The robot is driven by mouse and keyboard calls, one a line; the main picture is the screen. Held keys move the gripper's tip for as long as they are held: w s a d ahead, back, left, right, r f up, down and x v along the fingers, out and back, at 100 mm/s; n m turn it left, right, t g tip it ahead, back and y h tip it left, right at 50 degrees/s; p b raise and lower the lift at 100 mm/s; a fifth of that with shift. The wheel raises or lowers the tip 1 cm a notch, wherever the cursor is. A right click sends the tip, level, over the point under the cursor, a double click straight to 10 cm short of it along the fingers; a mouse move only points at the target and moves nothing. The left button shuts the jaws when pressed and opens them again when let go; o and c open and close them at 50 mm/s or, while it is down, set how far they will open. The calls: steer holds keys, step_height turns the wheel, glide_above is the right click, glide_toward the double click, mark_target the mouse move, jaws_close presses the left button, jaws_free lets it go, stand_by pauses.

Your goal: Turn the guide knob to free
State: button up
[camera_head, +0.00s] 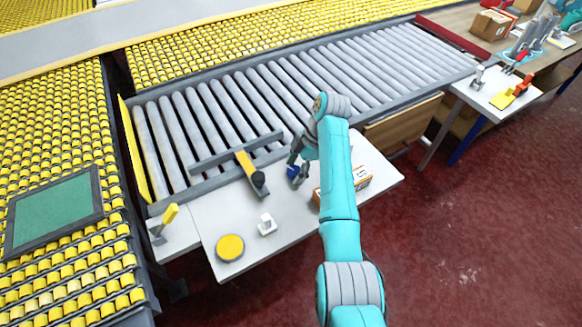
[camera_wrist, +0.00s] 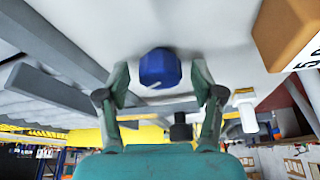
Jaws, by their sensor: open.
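A blue knob (camera_wrist: 158,66) with a white pointer mark on its face stands on the white table. The mark slants along its lower part in the wrist view; I cannot read any labels around it. The knob also shows in the head view (camera_head: 292,172), partly hidden by my gripper. My gripper (camera_wrist: 160,76) is open, with one finger on each side of the knob; I see small gaps rather than clear contact. The guide is a grey bar (camera_head: 215,158) over the rollers with a yellow arm (camera_head: 245,163) ending in a black knob (camera_head: 258,180).
A cardboard box (camera_head: 361,178) stands close to the right of my gripper, partly behind my arm. A white block (camera_head: 267,224) and a round yellow disc (camera_head: 230,247) are at the table's front left. The roller conveyor (camera_head: 290,90) runs behind the table (camera_head: 215,205).

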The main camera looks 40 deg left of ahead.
steer(key=c, duration=1.1)
steer(key=shift+c, duration=0.2)
steer(key=m+t, duration=0.1)
steer(key=m, duration=0.2)
steer(key=m+y, duration=0.1)
steer(key=m, duration=0.1)
steer(key=shift+s+m+t+y, duration=0.1)
steer(key=shift+m+t+y, duration=0.2)
steer(key=shift+m+t, duration=0.1)
steer(key=m+t, duration=0.1)
steer(key=m, duration=0.2)
steer(key=m+t, duration=0.1)
steer(key=m, duration=0.2)
steer(key=shift+s+d+t, duration=0.1)
steer(key=shift+s+t, duration=0.05)
steer(key=shift+t, duration=0.15)
steer(key=m+t, duration=0.1)
steer(key=m, duration=0.2)
steer(key=m+t, duration=0.1)
steer(key=m, duration=0.2)
steer(key=shift+s+m, duration=0.1)
steer(key=shift+m, duration=0.2)
steer(key=m+t+h, duration=0.1)
steer(key=m+h, duration=0.1)
steer(key=m, duration=0.3)
steer(key=shift+m+h, duration=0.3)
